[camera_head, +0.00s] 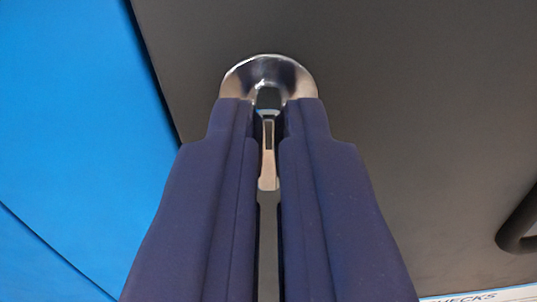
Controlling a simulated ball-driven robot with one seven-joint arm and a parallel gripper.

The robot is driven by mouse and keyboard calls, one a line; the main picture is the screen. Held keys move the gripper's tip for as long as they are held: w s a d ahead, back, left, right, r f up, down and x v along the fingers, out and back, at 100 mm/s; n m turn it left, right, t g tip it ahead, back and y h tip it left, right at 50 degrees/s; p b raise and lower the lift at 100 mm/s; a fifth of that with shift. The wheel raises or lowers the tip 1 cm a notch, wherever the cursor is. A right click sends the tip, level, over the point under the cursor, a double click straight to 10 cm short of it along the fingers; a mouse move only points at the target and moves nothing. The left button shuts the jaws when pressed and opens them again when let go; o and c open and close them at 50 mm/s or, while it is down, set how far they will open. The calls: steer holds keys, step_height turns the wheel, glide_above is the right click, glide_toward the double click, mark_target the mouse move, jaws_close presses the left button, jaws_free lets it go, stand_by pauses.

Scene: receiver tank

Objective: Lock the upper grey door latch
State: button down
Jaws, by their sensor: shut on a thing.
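The latch (268,72) shows as a shiny round metal piece on the dark grey door (420,110). A narrow metal part of it runs down between my fingers. My gripper (268,122) has two dark blue fingers, one on each side of this narrow part, and is shut on it. The fingertips cover the lower part of the round piece. The fingers hide much of the latch, so I cannot tell whether it is locked.
A bright blue panel (75,130) lies to the left, past a slanted dark edge of the door. A black handle (520,222) sticks out at the right edge. A white label (485,296) with partly visible lettering is at the bottom right.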

steer(key=m+b, duration=0.2)
steer(key=b, duration=0.1)
steer(key=m+b, duration=0.1)
steer(key=m, duration=0.1)
steer(key=shift+d+f+b, duration=0.1)
steer(key=shift+f+b, duration=0.15)
steer(key=shift+b, duration=0.15)
steer(key=m+b, duration=1.2)
steer(key=b, duration=0.2)
steer(key=shift+m, duration=0.4)
steer(key=c, duration=1.2)
jaws_free()
